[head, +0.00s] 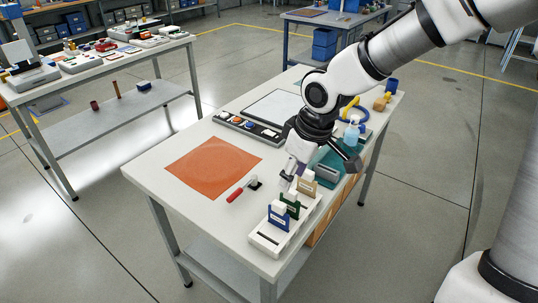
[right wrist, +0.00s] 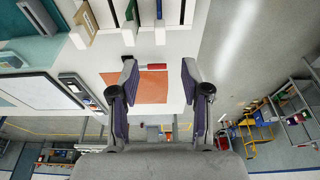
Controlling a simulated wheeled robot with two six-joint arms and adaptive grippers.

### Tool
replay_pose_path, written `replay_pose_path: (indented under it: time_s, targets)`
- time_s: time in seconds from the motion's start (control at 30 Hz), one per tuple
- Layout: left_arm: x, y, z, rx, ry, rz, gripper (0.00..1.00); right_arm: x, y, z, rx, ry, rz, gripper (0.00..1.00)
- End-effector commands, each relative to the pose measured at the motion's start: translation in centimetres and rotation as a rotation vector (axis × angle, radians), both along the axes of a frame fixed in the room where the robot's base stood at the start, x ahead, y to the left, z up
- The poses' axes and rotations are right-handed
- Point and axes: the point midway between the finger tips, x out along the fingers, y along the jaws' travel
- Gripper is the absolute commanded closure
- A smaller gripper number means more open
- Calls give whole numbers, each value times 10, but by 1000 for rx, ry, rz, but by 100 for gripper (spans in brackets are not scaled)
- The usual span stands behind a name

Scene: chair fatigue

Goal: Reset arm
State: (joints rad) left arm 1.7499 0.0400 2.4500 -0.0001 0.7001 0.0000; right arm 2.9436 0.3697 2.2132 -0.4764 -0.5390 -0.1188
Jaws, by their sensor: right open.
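My right arm reaches in from the upper right of the head view. My left gripper is not in view.
The rack holds blue (head: 278,218), green (head: 291,203) and tan (head: 306,186) upright holders close to my gripper. A button panel (head: 247,129), a teal tray (head: 335,157) and a spray bottle (head: 352,130) are nearby. A second table (head: 110,63) stands at left.

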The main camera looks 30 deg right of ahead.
Motion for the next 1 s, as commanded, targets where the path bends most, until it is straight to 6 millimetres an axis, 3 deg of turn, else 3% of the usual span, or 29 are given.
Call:
replay_pose_path:
  time_s: [0.17,0.27,0.37,0.43,0.6,0.7,0.9,1.0]
  targets:
    - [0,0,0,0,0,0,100,0,0,-1,0,1,0,53]
    - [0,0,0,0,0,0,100,-3,0,-16,-1,41,1,53]
    - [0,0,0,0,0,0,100,-15,0,-61,-23,166,7,53]
    - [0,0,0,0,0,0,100,-39,2,-109,-50,311,20,53]
    - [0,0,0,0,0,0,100,-123,22,-221,-64,622,5,53]
    - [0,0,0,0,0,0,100,-167,36,-268,-53,702,-38,53]
    - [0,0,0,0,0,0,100,-238,57,-333,-52,727,-167,53]
    - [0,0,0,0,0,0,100,-249,61,-353,-59,651,-247,53]
